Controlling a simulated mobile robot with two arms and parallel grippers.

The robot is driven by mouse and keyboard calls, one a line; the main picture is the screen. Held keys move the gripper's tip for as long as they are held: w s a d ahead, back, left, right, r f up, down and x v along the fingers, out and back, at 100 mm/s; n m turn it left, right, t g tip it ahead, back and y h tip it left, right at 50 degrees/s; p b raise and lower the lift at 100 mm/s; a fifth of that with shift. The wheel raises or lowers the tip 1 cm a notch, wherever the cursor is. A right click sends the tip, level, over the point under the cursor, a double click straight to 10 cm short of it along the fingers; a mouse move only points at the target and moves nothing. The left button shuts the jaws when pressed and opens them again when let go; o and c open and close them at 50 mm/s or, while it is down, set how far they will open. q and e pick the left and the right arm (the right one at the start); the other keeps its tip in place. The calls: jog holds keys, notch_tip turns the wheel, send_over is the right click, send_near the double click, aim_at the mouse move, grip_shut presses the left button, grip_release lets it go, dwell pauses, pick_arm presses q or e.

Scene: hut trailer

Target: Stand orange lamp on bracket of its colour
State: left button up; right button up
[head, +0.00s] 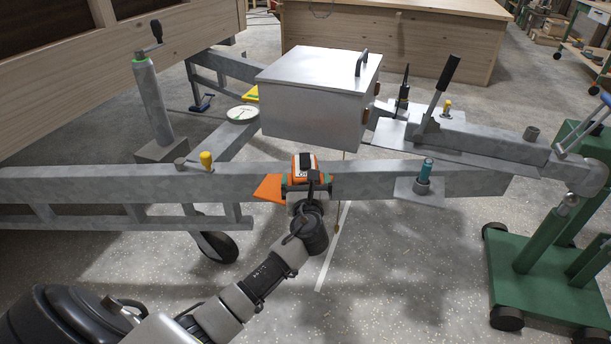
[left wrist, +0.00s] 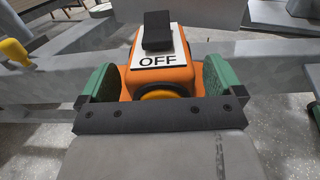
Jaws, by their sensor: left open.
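The orange lamp (head: 304,163), with a dark top, is upright at the grey trailer beam, near its middle. In the left wrist view the orange lamp (left wrist: 177,80) shows a white OFF label and a black switch. An orange bracket plate (head: 268,188) sticks out from the beam just left of the lamp; whether the lamp rests on it is hidden. My left gripper (head: 307,184) is open, with its green finger pads on either side of the lamp; they also show in the left wrist view (left wrist: 158,80). My right gripper is not in view.
A metal box (head: 312,98) stands behind the beam. A yellow bracket (head: 251,93) and white disc (head: 242,113) are to its left. A teal-topped item (head: 424,172) stands on a grey plate to the right. A green trolley (head: 535,270) is at the right. The front floor is clear.

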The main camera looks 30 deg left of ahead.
pick_arm(q)
jog(key=s+d+f+n+g+h, duration=0.2)
jog(key=s+d+n, duration=0.3)
jog(key=s+n, duration=0.4)
jog(key=s+d+f+n+g+h+p, duration=0.1)
jog(key=s+d+f+n+g+h, duration=0.2)
jog(key=s+n, duration=0.6)
jog(key=s+d+f+n+g+h, duration=0.3)
jog(key=s+d+n+g+h, duration=0.2)
jog(key=s, duration=1.1)
jog(key=d+n+g, duration=0.1)
jog(key=n, duration=0.2)
jog(key=shift+s+d+n+h+p, duration=0.15)
jog(key=shift+d+n+h+p, duration=0.15)
jog(key=shift+d+n+h, duration=0.1)
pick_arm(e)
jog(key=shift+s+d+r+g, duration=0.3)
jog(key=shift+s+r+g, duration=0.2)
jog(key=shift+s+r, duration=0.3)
